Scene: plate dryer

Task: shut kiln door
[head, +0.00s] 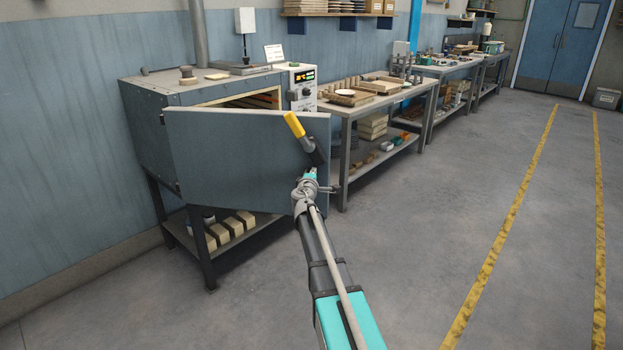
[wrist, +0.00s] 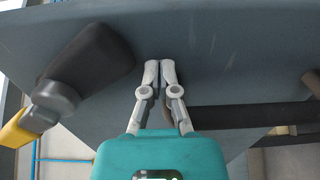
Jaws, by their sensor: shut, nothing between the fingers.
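The kiln (head: 150,135) is a grey box on a dark stand at the left in the head view. Its blue-grey door (head: 235,155) stands partly open, hinged at the left, with the interior showing above its top edge. A yellow-ended handle (head: 294,125) with a dark base sits near the door's free right edge. In the wrist view the door (wrist: 225,60) fills most of the picture and the handle (wrist: 20,128) is at the left. My gripper (wrist: 160,66) is shut and empty, its fingertips at or very near the door's outer face, beside the handle's base. Contact is unclear.
A control box (head: 302,88) stands right of the kiln. A workbench (head: 375,100) with trays and boards follows along the wall. Blocks (head: 230,228) lie on the shelf under the kiln. The floor (head: 450,190) to the right is clear.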

